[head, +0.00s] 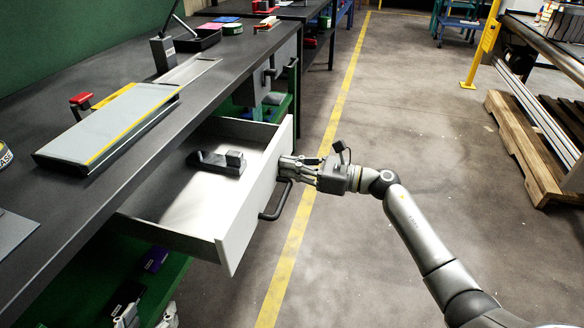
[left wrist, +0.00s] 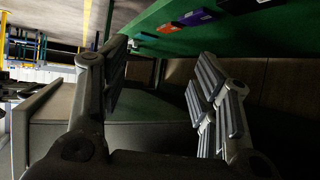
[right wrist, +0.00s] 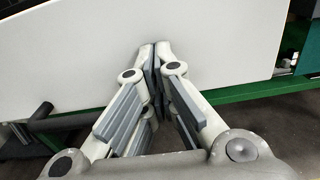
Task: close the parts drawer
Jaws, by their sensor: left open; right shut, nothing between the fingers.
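The parts drawer (head: 255,205) stands pulled out from under the dark workbench in the head view. Its pale front panel faces right and carries a dark bar handle (head: 275,204). A dark grey bracket-like part (head: 217,162) lies inside. My right gripper (head: 284,168) is shut and empty, with its fingertips at the outer face of the panel, just above the handle. In the right wrist view the closed fingertips (right wrist: 155,50) meet or nearly meet the pale panel (right wrist: 225,50). My left gripper (head: 146,316) is low at the bottom edge, beside the bench's green lower shelf. Its spread, empty fingers show in the left wrist view (left wrist: 160,58).
The workbench (head: 110,185) holds a grey and yellow flat box (head: 112,125) and a black tray (head: 198,40). Coloured small items lie on the green lower shelf (head: 165,285). Clear floor with a yellow line (head: 330,130) lies right of the drawer. A wooden pallet (head: 515,140) stands farther right.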

